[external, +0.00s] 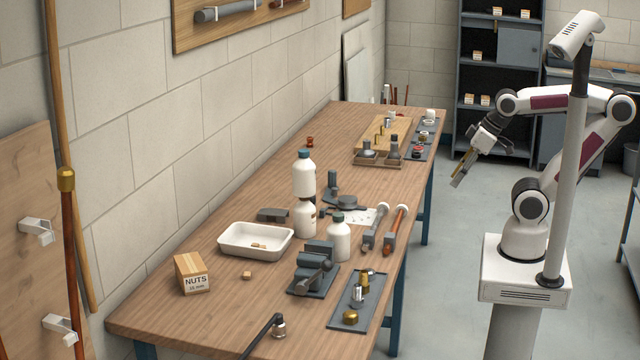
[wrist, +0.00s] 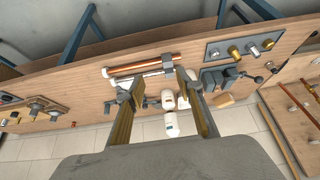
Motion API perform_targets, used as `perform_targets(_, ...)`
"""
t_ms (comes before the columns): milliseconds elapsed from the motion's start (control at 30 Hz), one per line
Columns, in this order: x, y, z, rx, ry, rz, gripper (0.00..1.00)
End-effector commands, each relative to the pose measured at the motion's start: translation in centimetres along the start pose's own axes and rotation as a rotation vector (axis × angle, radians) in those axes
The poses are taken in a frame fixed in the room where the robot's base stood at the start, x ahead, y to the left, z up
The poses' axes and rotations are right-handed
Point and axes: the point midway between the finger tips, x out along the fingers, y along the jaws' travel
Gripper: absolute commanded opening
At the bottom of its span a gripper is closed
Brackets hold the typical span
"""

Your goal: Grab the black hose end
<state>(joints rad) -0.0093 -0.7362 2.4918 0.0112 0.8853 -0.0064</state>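A thin black hose (external: 262,336) lies at the near end of the wooden workbench in the external view, at the bottom edge of the picture. Its end carries a silver metal fitting (external: 279,329).
The workbench (external: 190,312) holds a dark tray (external: 343,317) with brass fittings, a vise (external: 318,265), white bottles (external: 339,240), a white tray (external: 232,250) and a box of nuts (external: 191,273). The floor between bench and arm is clear.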

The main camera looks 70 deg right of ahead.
Motion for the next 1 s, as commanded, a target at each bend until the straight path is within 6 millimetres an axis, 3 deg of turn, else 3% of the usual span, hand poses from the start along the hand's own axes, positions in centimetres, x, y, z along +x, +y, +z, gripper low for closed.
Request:
perform_targets(267,0.9,-3.1,-4.5,-0.046,0.053,-0.082,0.36)
perform_targets(600,2.6,-9.4,-12.5,-0.103,0.160,-0.217,0.36)
perform_targets(1000,5.3,-17.6,-20.3,-0.134,0.278,-0.336,0.36)
